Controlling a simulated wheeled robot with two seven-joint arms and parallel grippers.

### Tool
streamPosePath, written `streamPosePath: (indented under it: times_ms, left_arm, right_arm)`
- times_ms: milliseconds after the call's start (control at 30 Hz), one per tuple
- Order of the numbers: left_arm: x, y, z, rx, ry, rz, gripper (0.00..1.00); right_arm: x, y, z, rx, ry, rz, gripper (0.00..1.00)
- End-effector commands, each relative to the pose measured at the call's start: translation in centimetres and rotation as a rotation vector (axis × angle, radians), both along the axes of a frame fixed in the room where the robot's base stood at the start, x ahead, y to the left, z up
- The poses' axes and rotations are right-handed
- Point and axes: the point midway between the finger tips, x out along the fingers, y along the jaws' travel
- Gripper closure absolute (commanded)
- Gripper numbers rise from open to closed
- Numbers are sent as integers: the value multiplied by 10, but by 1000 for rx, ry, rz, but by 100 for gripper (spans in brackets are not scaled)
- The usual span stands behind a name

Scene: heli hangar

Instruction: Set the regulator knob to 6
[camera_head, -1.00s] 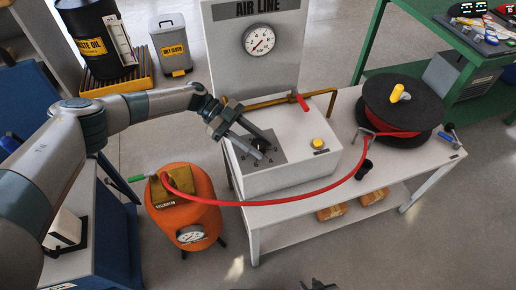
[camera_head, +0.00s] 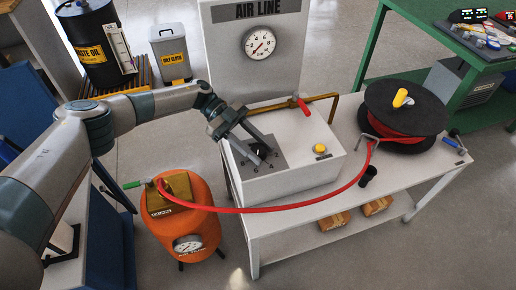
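The regulator knob (camera_head: 260,152) is small and dark, on a grey dial plate (camera_head: 278,163) on top of a white box. Small white marks ring it, too small to read surely. My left gripper (camera_head: 264,150) reaches down over the plate from the left. Its two fingers stand apart, one on either side of the knob; I see no clear contact. The fingers hide part of the knob and scale, so its setting cannot be read. The AIR LINE gauge (camera_head: 259,43) stands on the panel behind, its needle pointing to the lower left. My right gripper is out of view.
The white box (camera_head: 305,170) sits on a white table (camera_head: 415,178). It also carries a yellow button (camera_head: 320,148) and a red-handled valve (camera_head: 303,106). A red hose (camera_head: 290,209) runs from an orange tank (camera_head: 183,222) to a black reel (camera_head: 405,110).

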Motion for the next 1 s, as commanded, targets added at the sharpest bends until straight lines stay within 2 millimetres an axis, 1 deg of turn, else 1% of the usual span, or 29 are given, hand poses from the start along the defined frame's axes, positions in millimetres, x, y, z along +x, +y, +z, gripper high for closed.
streamPosePath:
  times_ms: [33, 67, 400, 567, 767, 1000]
  left_arm:
    - [-1, -1, 0, 0, 1, -2, 50]
    - [-1, -1, 0, 0, 1, -2, 46]
    - [0, 1, 0, 0, 0, 0, 46]
    - [4, 5, 2, 1, -1, 0, 46]
    - [17, 21, 9, 0, -2, 3, 46]
    - [38, 49, 23, 1, -2, 3, 46]
  right_arm:
    - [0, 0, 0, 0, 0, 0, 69]
    - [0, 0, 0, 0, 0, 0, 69]
    - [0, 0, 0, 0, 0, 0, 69]
    - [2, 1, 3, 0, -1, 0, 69]
    - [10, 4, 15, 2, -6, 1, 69]
    - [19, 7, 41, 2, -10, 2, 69]
